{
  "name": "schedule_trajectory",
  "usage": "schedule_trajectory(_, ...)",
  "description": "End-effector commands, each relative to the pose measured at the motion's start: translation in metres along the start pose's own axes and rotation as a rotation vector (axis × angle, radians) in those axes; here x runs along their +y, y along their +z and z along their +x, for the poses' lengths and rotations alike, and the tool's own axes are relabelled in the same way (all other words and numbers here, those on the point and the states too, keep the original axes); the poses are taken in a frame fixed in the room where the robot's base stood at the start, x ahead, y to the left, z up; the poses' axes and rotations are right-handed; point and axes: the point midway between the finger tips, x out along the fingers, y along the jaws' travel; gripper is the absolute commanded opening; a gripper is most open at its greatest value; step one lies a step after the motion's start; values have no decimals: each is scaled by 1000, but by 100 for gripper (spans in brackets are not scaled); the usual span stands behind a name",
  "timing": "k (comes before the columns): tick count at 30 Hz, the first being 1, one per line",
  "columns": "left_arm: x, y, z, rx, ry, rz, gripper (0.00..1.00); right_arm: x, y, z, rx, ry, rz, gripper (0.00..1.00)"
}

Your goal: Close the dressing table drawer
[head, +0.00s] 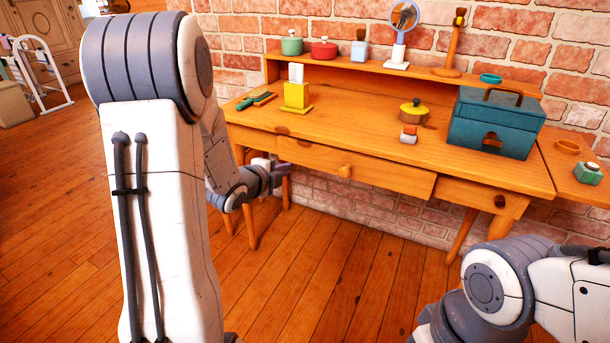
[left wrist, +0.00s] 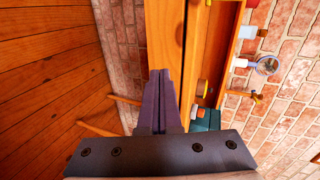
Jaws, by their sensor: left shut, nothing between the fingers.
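The wooden dressing table (head: 370,135) stands against the brick wall. Its wide middle drawer (head: 390,176) has a round knob (head: 345,171) and appears to stand a little out from the table front. The drawer front also shows in the left wrist view (left wrist: 165,35), past the fingers, with a darker strip behind it. My left gripper (head: 278,168) is shut and empty, by the left end of this drawer; I cannot tell whether it touches. Its closed fingers show in the left wrist view (left wrist: 160,75). My right arm shows at the lower right, but its gripper is not visible.
On the tabletop are a teal box (head: 490,125), a yellow holder (head: 297,95), a small yellow pot (head: 413,112) and a mirror (head: 400,35) on the back shelf. A small right drawer (head: 475,195) sits beside the middle one. The wooden floor (head: 330,270) in front is clear.

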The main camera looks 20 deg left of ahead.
Motion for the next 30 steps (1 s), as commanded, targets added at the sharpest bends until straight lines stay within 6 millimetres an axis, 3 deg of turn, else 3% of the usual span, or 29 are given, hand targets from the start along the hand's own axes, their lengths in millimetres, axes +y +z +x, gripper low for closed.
schedule_trajectory(1, 10, 12, 2, -3, -27, 24, 0, 1, 0, 11, 1, 0, 0, 86)
schedule_trajectory(3, 9, 17, 2, 1, -54, 52, 0, 1, 0, 13, 1, 0, 0, 86)
schedule_trajectory(8, 6, 19, 14, 7, -70, 71, 0, 1, 0, 15, 1, 0, 0, 86)
schedule_trajectory(21, 1, 16, 104, 9, -69, 69, 0, 2, 1, 30, 1, 0, 0, 86)
schedule_trajectory(30, -14, 15, 135, 6, -69, 68, 0, 2, 2, 33, 1, 0, 0, 86)
